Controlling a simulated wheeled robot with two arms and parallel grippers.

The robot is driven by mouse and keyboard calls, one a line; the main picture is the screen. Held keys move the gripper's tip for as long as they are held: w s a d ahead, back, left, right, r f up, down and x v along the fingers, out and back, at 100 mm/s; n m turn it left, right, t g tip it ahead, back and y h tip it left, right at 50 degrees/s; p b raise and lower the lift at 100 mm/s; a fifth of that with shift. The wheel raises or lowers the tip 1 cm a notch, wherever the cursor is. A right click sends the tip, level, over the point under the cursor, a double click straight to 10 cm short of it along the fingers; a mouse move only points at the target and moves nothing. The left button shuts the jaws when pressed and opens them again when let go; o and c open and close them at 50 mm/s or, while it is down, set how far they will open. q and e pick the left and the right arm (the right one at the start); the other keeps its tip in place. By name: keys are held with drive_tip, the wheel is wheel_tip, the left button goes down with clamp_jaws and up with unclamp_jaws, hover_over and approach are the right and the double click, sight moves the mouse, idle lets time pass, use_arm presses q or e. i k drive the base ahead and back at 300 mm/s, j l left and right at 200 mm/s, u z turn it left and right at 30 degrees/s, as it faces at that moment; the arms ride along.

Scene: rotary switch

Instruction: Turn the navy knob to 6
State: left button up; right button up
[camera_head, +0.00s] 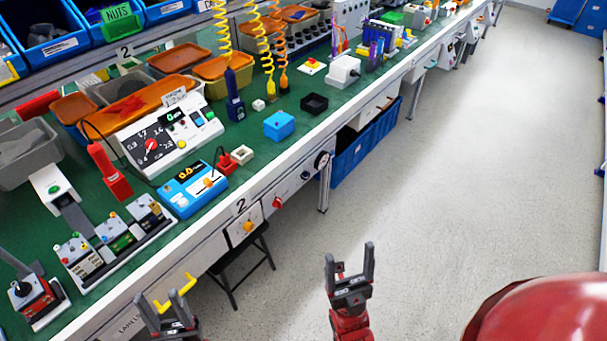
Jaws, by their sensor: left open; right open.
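I cannot make out a clearly navy knob. On the bench front there is a small dark knob-like part (305,175), too small for me to tell its colour or setting. To its left on the same front are a red knob (277,203) and an orange-yellow knob (248,226). My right gripper (349,264) is open and empty, over the floor right of the bench. My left gripper (161,302) is open at the bottom left, beside the bench front, apart from the knobs.
The green bench top holds a white console (187,128) with a red knob, a blue meter (191,193), a blue box (279,125) and hanging tools. A dark stool (240,268) stands beside the bench. The floor (450,170) at right is clear.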

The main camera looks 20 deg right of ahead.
sight(305, 176)
drive_tip(key=i+l, duration=0.2)
drive_tip(key=l, duration=0.2)
drive_tip(key=i+l, duration=0.2)
drive_tip(key=l, duration=0.2)
drive_tip(key=i+l, duration=0.15)
drive_tip(key=l, duration=0.25)
